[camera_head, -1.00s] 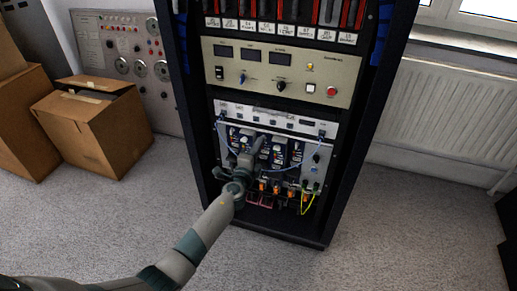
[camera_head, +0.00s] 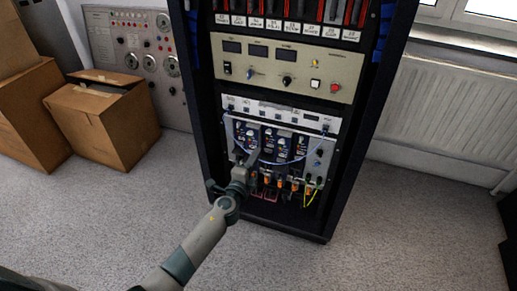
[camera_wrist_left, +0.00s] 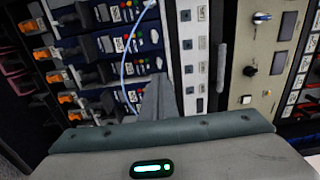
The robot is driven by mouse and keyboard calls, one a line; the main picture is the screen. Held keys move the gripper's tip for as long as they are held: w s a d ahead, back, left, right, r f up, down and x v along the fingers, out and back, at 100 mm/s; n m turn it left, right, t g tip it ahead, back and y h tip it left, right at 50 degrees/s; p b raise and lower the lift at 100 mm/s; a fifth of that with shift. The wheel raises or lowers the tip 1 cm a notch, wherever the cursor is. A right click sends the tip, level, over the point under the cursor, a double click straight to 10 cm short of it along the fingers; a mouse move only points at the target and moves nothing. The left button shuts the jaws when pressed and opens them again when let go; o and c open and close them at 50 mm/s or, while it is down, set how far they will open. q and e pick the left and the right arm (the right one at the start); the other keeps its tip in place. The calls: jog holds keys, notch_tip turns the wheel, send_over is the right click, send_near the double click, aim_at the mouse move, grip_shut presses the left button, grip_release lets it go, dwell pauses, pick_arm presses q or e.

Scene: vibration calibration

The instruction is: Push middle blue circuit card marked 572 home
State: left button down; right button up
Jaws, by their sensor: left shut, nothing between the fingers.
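Several blue circuit cards (camera_head: 283,147) stand side by side in the lower silver unit of the rack. They also show in the left wrist view (camera_wrist_left: 118,44), turned sideways, with black handles and orange parts at their ends. The number 572 is too small to read, and I cannot tell how far each card is in. My left gripper (camera_head: 254,157) is shut and empty, in front of the cards' lower left part and hiding some of them. In the left wrist view its finger (camera_wrist_left: 157,100) points towards the card fronts; I cannot tell whether it touches one. My right gripper is not in view.
A thin blue cable (camera_head: 262,160) loops across the card fronts, close to my left gripper. Orange connectors (camera_head: 281,184) and a yellow-green wire (camera_head: 311,197) sit below. The beige panel (camera_head: 285,66) is above. Cardboard boxes (camera_head: 105,122) stand left; the floor in front is clear.

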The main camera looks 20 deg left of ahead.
pick_arm(q)
jog(key=s, duration=0.4)
jog(key=shift+s+a, duration=0.1)
jog(key=shift+s, duration=0.15)
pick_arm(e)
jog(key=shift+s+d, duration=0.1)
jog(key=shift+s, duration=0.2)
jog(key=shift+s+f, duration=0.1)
